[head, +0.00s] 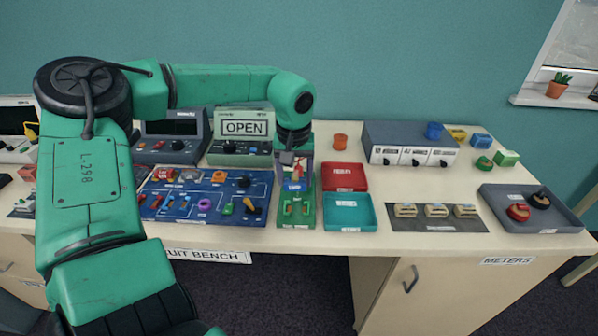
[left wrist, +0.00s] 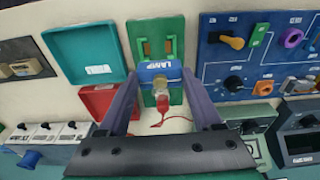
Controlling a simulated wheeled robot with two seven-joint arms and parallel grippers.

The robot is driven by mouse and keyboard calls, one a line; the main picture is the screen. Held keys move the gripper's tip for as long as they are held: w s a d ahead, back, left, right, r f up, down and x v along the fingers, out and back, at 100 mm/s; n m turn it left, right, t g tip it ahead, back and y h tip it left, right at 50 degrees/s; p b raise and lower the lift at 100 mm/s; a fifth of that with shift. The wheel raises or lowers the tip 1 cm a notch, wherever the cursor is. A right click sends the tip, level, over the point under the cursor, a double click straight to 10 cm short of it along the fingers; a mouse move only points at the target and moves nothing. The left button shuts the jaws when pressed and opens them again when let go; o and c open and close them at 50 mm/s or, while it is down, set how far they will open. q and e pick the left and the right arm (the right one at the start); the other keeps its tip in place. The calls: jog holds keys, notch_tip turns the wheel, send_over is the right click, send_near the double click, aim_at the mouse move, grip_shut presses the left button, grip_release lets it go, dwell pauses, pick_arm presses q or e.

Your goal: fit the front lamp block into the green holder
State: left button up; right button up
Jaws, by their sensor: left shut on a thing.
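The lamp block (head: 293,186), blue with a white LAMP label, is between the fingers of my left gripper (head: 295,178), which is shut on it. In the left wrist view, the block (left wrist: 158,68) shows a clear yellowish bulb, and the two purple fingers of the gripper (left wrist: 160,78) flank it. The green holder (head: 311,213) stands on the bench right below and in front of the block. It also shows in the left wrist view (left wrist: 142,28), partly hidden behind the block. I cannot tell whether block and holder touch. My right gripper is not in view.
A blue circuit board (head: 215,212) lies close left of the holder. A red tray (head: 345,189) and a teal tray (head: 348,228) lie close right. A red piece with a thin red wire (left wrist: 161,103) is beyond the block. The OPEN display unit (head: 240,150) stands behind.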

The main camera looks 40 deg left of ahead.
pick_arm(q)
jog(key=f+b, duration=0.1)
jog(key=f, duration=0.1)
jog(key=f+b, duration=0.1)
jog(key=f, duration=0.1)
jog(key=f+b, duration=0.1)
jog(key=b, duration=0.1)
jog(key=shift+w+d+f, duration=0.2)
jog(key=shift+d+f, duration=0.05)
jog(key=shift+f, duration=0.15)
jog(key=shift+a+f+b, duration=0.15)
jog(key=shift+f+b, duration=0.2)
jog(key=shift+r, duration=0.1)
dwell(1.0)
jog(key=shift+f+b, duration=0.55)
jog(key=shift+b, duration=0.2)
dwell(0.4)
jog(key=o, duration=1.4)
